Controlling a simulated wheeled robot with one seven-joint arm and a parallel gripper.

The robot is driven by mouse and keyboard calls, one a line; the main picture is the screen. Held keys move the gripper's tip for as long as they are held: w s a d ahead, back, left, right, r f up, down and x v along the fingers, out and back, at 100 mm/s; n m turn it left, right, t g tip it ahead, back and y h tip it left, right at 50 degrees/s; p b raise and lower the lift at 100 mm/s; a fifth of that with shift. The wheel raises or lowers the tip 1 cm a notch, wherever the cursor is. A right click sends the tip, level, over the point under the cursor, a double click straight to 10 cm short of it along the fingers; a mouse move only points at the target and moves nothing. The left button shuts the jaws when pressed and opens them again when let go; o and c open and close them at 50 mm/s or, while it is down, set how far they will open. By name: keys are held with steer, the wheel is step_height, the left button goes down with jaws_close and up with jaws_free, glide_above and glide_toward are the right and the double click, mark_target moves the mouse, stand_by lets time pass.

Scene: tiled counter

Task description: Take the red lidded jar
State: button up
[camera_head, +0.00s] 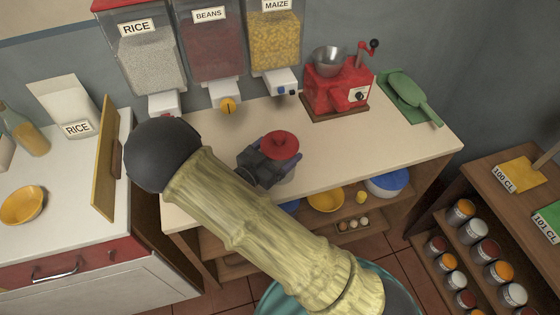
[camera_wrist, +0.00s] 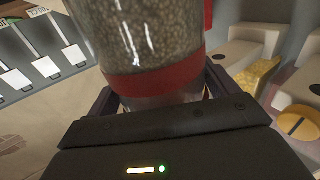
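The red lidded jar (camera_head: 281,144) stands upright on the cream counter, its red lid showing in the camera_head view. My gripper (camera_head: 268,160) is low beside it, with the dark fingers around the jar's body below the lid. In the camera_wrist view the jar (camera_wrist: 150,40) fills the upper middle, with speckled contents and a red band. There the dark fingers of my gripper (camera_wrist: 160,100) lie on both sides of the jar, close to the glass. The frames do not show clearly whether both fingers press on it.
A red grinder (camera_head: 335,90) stands behind right on the counter. A green scoop (camera_head: 412,98) lies at the far right. The rice (camera_head: 150,60), beans (camera_head: 213,42) and maize (camera_head: 274,38) dispensers hang behind. Bowls (camera_head: 326,199) sit on the shelf below.

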steer(key=c, duration=1.6)
steer(key=shift+r, duration=0.15)
step_height(320, 180, up, 10)
steer(key=shift+f, duration=0.1)
steer(key=shift+w, duration=0.1)
